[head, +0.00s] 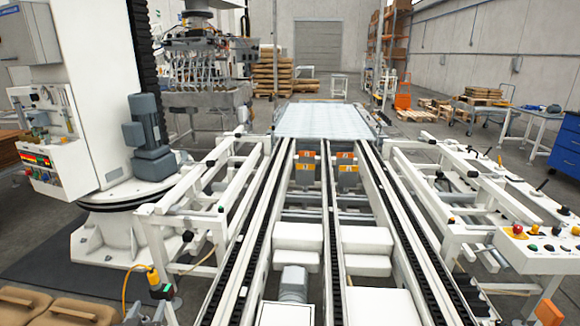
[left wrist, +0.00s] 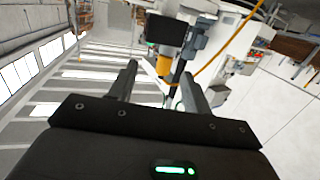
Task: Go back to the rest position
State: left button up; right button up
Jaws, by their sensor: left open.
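My left gripper (head: 142,312) shows only in part at the bottom left of the head view, low beside the conveyor's left side frame. In the left wrist view its two dark fingers (left wrist: 157,70) stand apart with nothing held between them. A yellow and black sensor post (left wrist: 164,65) shows beyond the gap between the fingers. It also shows in the head view (head: 154,278), just above the gripper, with a yellow cable. I cannot tell how far the fingers are from it. My right gripper is not in view.
A chain conveyor (head: 330,240) runs ahead to a pale flat plate (head: 322,121). A white column machine (head: 90,100) stands at left, with brown sacks (head: 60,308) at bottom left. A control box (head: 540,248) is at right.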

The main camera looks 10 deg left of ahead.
pick_arm(q)
jog(key=s+d+f+m+g+h, duration=0.25)
jog(key=s+d+f+g, duration=0.35)
jog(key=s+d+f, duration=0.3)
jog(key=s+d+f+m+g+h, duration=0.1)
jog(key=s+d+g, duration=0.25)
jog(key=s, duration=0.55)
jog(key=s+d+f+m+g+h, duration=0.1)
jog(key=s+d+g, duration=0.2)
jog(key=s+d, duration=0.35)
notch_tip(320, 180, down, 24)
jog(key=s+a+g, duration=0.1)
jog(key=s+a, duration=0.1)
jog(key=s+a+f, duration=0.2)
jog(key=s+f, duration=0.6)
jog(key=f, duration=0.1)
jog(key=s+a+f+g, duration=0.1)
jog(key=s+f, duration=0.7)
jog(key=s, duration=0.1)
jog(key=shift+a+f+m, duration=0.35)
jog(key=shift+f+m, duration=0.05)
jog(key=shift+m, duration=0.05)
jog(key=shift+g, duration=0.25)
